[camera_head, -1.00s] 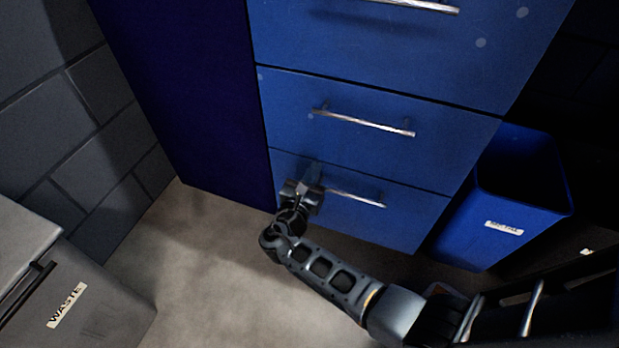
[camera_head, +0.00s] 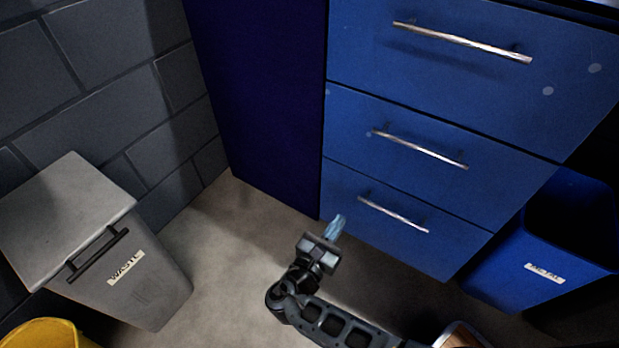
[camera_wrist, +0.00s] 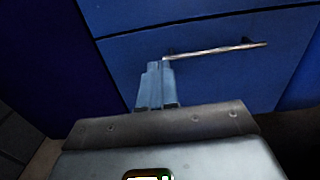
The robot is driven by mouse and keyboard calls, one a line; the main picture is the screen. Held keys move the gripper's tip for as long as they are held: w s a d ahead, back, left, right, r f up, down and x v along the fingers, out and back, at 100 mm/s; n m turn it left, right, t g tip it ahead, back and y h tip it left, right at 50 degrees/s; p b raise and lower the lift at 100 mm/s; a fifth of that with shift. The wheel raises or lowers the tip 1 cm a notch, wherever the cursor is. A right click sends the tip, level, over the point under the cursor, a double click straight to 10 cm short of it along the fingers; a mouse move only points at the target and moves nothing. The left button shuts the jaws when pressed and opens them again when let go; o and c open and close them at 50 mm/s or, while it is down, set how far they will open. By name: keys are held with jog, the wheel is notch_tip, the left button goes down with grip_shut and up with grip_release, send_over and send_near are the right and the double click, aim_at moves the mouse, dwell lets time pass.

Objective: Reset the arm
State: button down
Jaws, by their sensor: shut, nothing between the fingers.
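My gripper (camera_head: 336,226) is at the lower middle of the head view, low in front of the blue drawer cabinet. Its fingers are together and hold nothing. In the wrist view the closed fingers (camera_wrist: 155,82) point toward the blue drawer front, and their tips appear close below the left end of a metal handle (camera_wrist: 215,50). In the head view the fingers are left of the bottom drawer's handle (camera_head: 394,213) and apart from it. All three visible drawers look shut.
A grey bin labelled WASTE (camera_head: 150,290) stands at the left by the brick wall. A yellow container (camera_head: 45,334) is at the bottom left corner. A blue open bin labelled METAL (camera_head: 500,285) stands right of the cabinet. The floor (camera_head: 225,240) between the waste bin and cabinet is clear.

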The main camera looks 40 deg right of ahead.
jog(key=s+d+f+m+y, duration=0.1)
jog(key=s+f+m+y, duration=0.1)
jog(key=s+f+y, duration=0.4)
jog(key=s+d+f+m+y, duration=0.15)
jog(key=s+f, duration=0.25)
jog(key=s, duration=0.5)
jog(key=s+a+r+m+t+y, duration=0.3)
jog(key=s+a+r+m+y, duration=0.45)
jog(key=s, duration=0.25)
jog(key=s+a+r+m+t+p, duration=0.1)
jog(key=r+p, duration=0.8)
jog(key=r, duration=0.9)
jog(key=s+a+r+m+t+y+p, duration=0.1)
jog(key=r+m+p, duration=0.5)
jog(key=r, duration=1.1)
jog(key=s+a+r+m+t+y+p, duration=0.1)
jog(key=s+a+r+m+t+p, duration=0.1)
jog(key=r+p, duration=0.9)
notch_tip(320, 180, up, 8)
jog(key=shift+a+f+m+t+p, duration=0.2)
jog(key=shift+m+t+p, duration=0.15)
jog(key=shift+m+t, duration=0.55)
